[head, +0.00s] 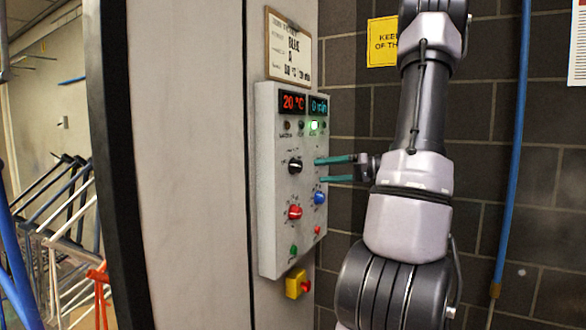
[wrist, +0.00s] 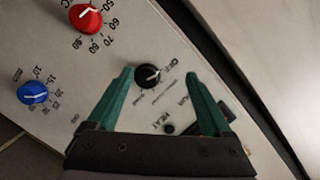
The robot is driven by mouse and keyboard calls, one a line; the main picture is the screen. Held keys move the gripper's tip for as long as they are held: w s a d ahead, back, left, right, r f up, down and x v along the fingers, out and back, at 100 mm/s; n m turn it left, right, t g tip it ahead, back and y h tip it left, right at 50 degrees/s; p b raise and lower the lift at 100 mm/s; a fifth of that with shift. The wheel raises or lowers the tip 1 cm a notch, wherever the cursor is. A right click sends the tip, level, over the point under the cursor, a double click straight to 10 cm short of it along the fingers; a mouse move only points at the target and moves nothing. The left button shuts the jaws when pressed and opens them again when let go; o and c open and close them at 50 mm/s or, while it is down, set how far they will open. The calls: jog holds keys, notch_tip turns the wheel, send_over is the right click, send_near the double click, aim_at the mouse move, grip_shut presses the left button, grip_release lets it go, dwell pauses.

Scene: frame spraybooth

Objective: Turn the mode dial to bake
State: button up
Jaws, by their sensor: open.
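The mode dial (head: 295,166) is a small black knob on the grey control panel (head: 268,240), below the displays. In the wrist view the dial (wrist: 146,80) has a white pointer toward the upper right, on the side where a word like OFF is printed. The other labels around it are too small to read surely. My gripper (head: 319,170) is open, with teal fingers pointing at the panel from the right.
A red dial (head: 295,212) and a blue dial (head: 320,198) sit below the mode dial. A yellow box with a red button (head: 297,284) is under the panel. Displays (head: 292,102) read 20 °C and 0 min. A blue hose (head: 515,150) hangs at the right.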

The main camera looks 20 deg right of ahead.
aim_at(300, 167)
jog(key=w+d+t, duration=0.2)
jog(key=d, duration=0.2)
jog(key=x, duration=1)
jog(key=shift+a, duration=0.2)
grip_shut()
